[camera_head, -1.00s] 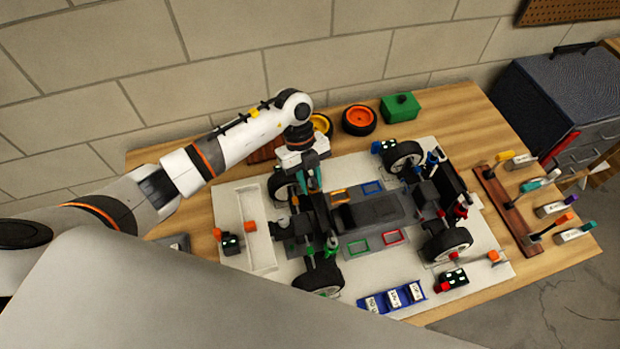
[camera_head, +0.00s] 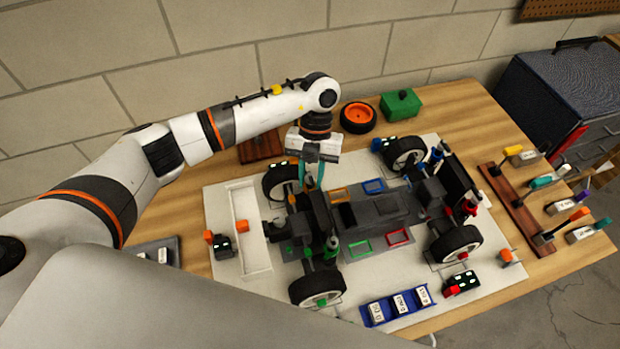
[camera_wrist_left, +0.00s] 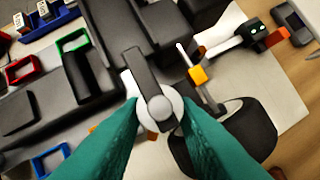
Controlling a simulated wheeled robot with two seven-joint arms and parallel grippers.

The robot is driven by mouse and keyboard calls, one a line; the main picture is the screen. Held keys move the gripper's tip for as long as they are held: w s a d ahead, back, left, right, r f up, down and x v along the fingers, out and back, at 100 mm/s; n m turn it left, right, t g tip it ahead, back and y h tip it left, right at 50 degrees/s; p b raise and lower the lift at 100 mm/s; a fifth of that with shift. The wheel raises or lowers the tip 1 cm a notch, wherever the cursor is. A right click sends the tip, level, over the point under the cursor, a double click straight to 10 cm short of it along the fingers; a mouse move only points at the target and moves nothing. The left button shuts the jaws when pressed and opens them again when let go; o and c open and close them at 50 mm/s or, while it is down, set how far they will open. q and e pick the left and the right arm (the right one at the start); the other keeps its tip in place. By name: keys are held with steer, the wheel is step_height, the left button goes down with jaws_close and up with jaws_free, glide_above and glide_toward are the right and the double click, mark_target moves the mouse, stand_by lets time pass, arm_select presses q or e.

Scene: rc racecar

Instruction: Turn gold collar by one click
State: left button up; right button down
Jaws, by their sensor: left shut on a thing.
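The toy car chassis (camera_head: 375,215) lies on a white mat (camera_head: 225,190) on the workbench. My left gripper (camera_head: 314,182) is over its upper-left corner, by the wheel there. In the left wrist view, its teal fingers (camera_wrist_left: 158,125) flank a round grey cap (camera_wrist_left: 160,107). A small orange-gold sliver of the gold collar (camera_wrist_left: 152,135) shows between the fingertips, below the cap. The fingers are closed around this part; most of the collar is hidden. Dampers with green (camera_head: 331,246), blue (camera_head: 435,155) and red (camera_head: 469,207) parts stand at the other corners. My right gripper is not in view.
A green box (camera_head: 401,104) and an orange-rimmed wheel (camera_head: 359,117) stand at the back. A wooden rack (camera_head: 520,215) with several coloured-handled tools is at the right. A blue tray (camera_head: 396,304) of labelled pieces lies in front.

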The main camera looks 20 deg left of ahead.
arm_select(q)
steer(key=shift+m+b, duration=0.3)
steer(key=shift+m, duration=0.2)
steer(key=o, duration=1)
steer(key=b+v, duration=0.2)
steer(key=v, duration=1)
steer(key=shift+d, duration=0.2)
steer(key=shift+s, duration=0.1)
